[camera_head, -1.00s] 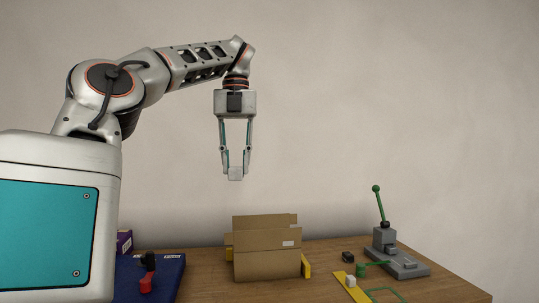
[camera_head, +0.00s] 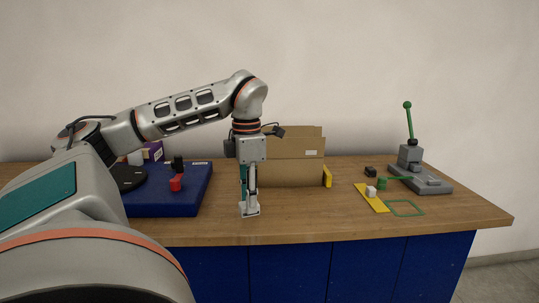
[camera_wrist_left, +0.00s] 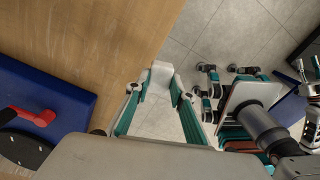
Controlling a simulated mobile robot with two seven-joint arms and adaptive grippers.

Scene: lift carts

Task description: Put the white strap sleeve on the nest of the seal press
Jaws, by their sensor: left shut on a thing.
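My left gripper (camera_head: 249,210) points down in front of the cardboard box, near the table's front edge. Its fingers are shut on a white block, which fits the white strap sleeve (camera_wrist_left: 161,75), seen between the fingertips in the left wrist view. The gripper is well left of the seal press (camera_head: 432,184), a grey base with an upright green lever at the right of the table. The nest on the press is too small to make out clearly. Another small white block (camera_head: 371,191) lies on the yellow strip. My right gripper is not in view.
An open cardboard box (camera_head: 290,174) stands behind the gripper. The yellow strip (camera_head: 366,199), a green block (camera_head: 382,184), a black block (camera_head: 370,171) and a green outline (camera_head: 404,214) are near the press.

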